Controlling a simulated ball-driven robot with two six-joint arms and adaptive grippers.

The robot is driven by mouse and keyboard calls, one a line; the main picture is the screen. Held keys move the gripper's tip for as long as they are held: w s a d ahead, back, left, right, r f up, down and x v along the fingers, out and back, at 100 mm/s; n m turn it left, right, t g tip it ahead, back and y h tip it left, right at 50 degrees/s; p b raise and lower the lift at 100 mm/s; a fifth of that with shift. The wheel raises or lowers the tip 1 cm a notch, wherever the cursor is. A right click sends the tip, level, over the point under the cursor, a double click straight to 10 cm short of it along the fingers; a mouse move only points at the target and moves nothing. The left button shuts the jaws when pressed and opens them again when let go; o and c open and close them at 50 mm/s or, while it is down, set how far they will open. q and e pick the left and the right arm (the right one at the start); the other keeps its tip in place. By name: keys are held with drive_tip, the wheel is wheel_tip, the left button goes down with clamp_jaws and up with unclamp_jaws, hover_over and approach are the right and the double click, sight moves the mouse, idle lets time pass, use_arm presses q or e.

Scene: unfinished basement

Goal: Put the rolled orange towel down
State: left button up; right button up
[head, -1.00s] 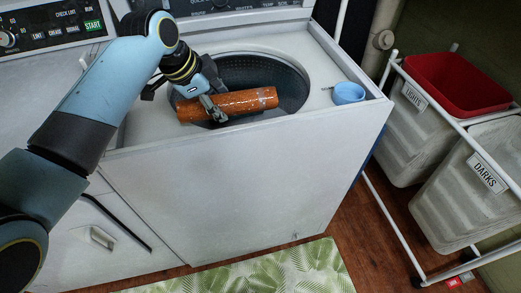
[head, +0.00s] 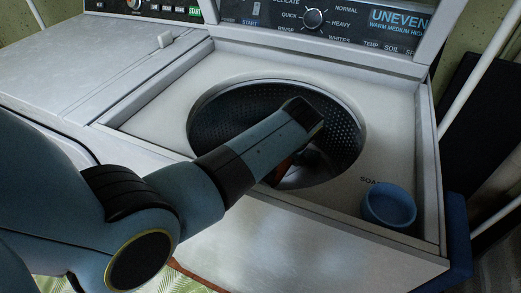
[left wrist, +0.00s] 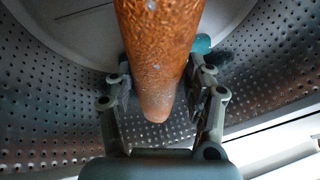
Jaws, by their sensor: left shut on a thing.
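The rolled orange towel (left wrist: 158,45) is held between the two fingers of my left gripper (left wrist: 162,82) in the left wrist view, inside the perforated metal washer drum (left wrist: 265,75). The roll points away from the camera, and its near end hangs between the fingers. In the head view my left arm reaches down into the drum (head: 225,115). The gripper is hidden there, and only a small orange-brown patch of the towel (head: 281,172) shows below the arm. I cannot tell whether the towel touches the drum. My right gripper is not in view.
A blue cup (head: 388,207) stands on the washer's top at the front right, by the word SOAP. The washer's control panel (head: 330,22) rises behind the opening. A small teal thing (left wrist: 203,43) shows beyond the towel in the left wrist view.

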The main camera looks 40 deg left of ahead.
sight(279, 170)
use_arm(q)
drive_tip(key=s+f+n+g, duration=0.1)
drive_tip(key=n, duration=0.2)
drive_tip(key=s+f+n+g+y+p, duration=0.1)
drive_tip(key=n, duration=0.2)
drive_tip(key=s+f+n+g+y, duration=0.1)
drive_tip(key=n+g, duration=0.1)
drive_tip(key=n, duration=0.1)
drive_tip(key=shift+n, duration=0.4)
drive_tip(key=shift+s+d+f+n+g, duration=0.15)
drive_tip(key=shift+s+n+g, duration=0.15)
drive_tip(key=shift+n, duration=0.3)
drive_tip(key=shift+s+f+n+g+p, duration=0.1)
drive_tip(key=shift+s+n+g+p, duration=0.45)
drive_tip(key=shift+n, duration=0.55)
drive_tip(key=shift+s+n+g, duration=0.25)
drive_tip(key=shift+s+n, duration=0.35)
drive_tip(key=shift+n, duration=0.1)
drive_tip(key=shift+s+d+n+h, duration=0.1)
drive_tip(key=shift+s+n+h, duration=0.2)
drive_tip(key=shift+n, duration=0.1)
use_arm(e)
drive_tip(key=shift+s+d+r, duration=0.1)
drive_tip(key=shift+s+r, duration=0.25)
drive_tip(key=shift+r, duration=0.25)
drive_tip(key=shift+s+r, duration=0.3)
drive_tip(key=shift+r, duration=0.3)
use_arm(q)
drive_tip(key=shift+s, duration=0.1)
